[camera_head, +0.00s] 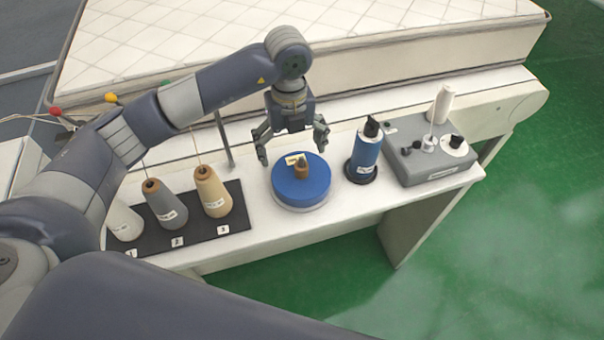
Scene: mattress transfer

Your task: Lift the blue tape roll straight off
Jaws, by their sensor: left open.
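The blue tape roll (287,194) is a thick flat disc with a brown core at its centre and a small pale label. It lies on a round light base (303,208) on the white table. My left gripper (292,152) is open and empty, pointing down just behind and above the roll. Its two fingers are spread apart to the left and right. I cannot tell whether either finger touches the roll. My right gripper is not in view.
A blue spool (366,155) on a dark base stands right of the roll, beside a grey winder (428,163). Several thread cones, including a tan cone (213,196), stand on a black mat (236,220) at left. A quilted mattress (340,52) lies behind the white table (345,203).

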